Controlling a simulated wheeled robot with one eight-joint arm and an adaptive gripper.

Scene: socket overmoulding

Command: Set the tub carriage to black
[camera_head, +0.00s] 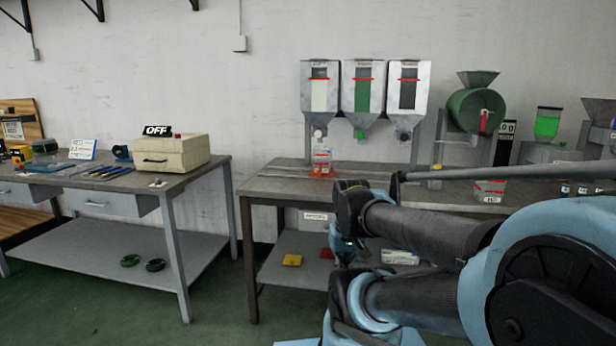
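The left hopper (320,72) has a pale window, the middle hopper (362,72) a green one, and the right hopper (408,72) a dark one. A clear tub (322,157) with an orange-red base stands on the bench below the left hopper's outlet, apart from the dark hopper. I cannot make out the carriage separately from this base. My arm reaches in from the right; my gripper (346,250) seems to hang low in front of the bench, small and dark, its fingers unclear.
The bench (275,187) has rails along its top. A green drum machine (476,110) and a labelled clear container (489,190) are to the right. A left table (120,183) holds a beige box (168,153) with an OFF sign. Green floor lies between the tables.

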